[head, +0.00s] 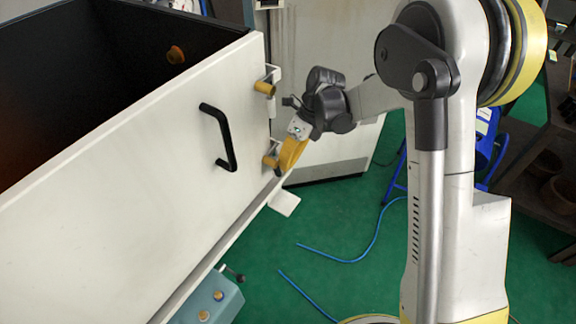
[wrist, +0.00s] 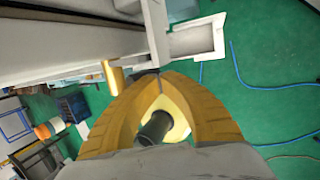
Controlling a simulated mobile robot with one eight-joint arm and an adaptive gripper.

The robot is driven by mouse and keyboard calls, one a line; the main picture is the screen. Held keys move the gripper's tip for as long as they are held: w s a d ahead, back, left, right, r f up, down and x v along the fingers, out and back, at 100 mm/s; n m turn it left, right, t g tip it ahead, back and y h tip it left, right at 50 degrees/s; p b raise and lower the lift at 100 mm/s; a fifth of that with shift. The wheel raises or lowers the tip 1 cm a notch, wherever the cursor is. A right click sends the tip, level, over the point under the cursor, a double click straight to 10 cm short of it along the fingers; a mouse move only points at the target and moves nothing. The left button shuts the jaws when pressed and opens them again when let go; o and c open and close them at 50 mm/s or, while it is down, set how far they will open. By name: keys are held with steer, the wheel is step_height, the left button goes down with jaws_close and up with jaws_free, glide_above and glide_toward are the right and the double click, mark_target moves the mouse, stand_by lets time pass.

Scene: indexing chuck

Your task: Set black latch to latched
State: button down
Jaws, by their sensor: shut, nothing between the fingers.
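My gripper (head: 283,168) has yellow fingers that point down and left at the right edge of the white door panel. In the wrist view the fingers of my gripper (wrist: 160,76) come together at their tips. A small dark piece (wrist: 146,73) shows right at the tips; I cannot tell whether it is the black latch or whether they touch. The lower yellow cylinder (head: 269,161) on the panel edge is just left of the fingers, and a yellow cylinder (wrist: 114,77) stands left of them in the wrist view. The latch's position cannot be made out.
The white panel (head: 120,190) has a black bar handle (head: 218,137) and an upper yellow cylinder (head: 265,88). A teal box (head: 211,303) with buttons sits below, near a black-knobbed lever (head: 233,273). Blue hose (head: 345,260) lies on the open green floor.

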steer(key=shift+s+a+f, duration=0.35)
steer(key=shift+f, duration=0.15)
steer(key=shift+s+a+f, duration=0.1)
steer(key=shift+s, duration=0.05)
stand_by(0.4)
